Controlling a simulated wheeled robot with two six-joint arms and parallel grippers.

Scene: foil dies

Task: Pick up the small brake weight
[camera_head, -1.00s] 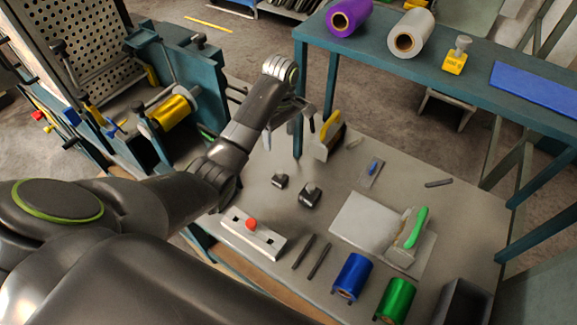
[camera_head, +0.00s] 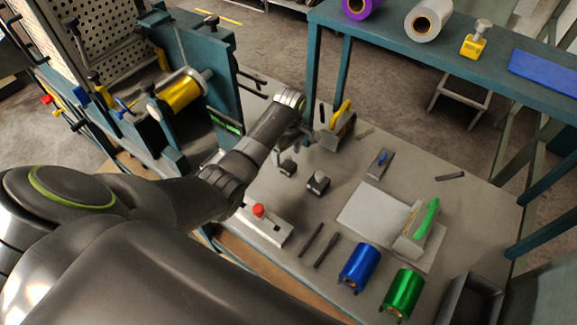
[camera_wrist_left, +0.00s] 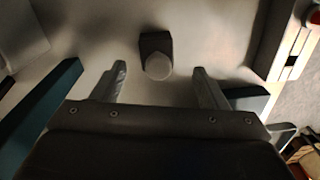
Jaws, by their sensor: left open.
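The small brake weight (camera_head: 288,168) is a dark block with a paler round top, standing on the grey bench. My left gripper (camera_head: 292,140) is open and empty, pointing down just above and behind the small weight. In the left wrist view, a dark weight with a round knob, seemingly the small one (camera_wrist_left: 156,43), lies centred between and beyond the two open fingers (camera_wrist_left: 159,72), touching neither. My right gripper is not in view.
A bar with a red knob (camera_head: 259,210) lies in front of the weights. A yellow-handled tool (camera_head: 341,122) stands behind. Blue (camera_head: 359,266) and green (camera_head: 403,291) foil rolls and a green-handled block (camera_head: 420,226) are to the right. A teal shelf (camera_head: 400,48) stands at the back.

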